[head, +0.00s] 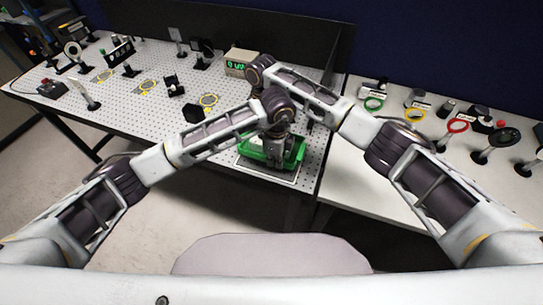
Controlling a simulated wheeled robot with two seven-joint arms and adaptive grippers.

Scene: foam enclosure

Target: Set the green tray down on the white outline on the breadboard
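The green tray (294,155) is at the front right corner of the perforated breadboard (222,125). A pale outline (262,174) shows along its front side. The tray looks to be over the outlined area, but I cannot tell whether it touches the board. My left gripper (274,154) points down at the tray, with its fingers against or inside it. The fingers are dark and small, so their opening is unclear. My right arm reaches across from the right to behind my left wrist. Its gripper is hidden there.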

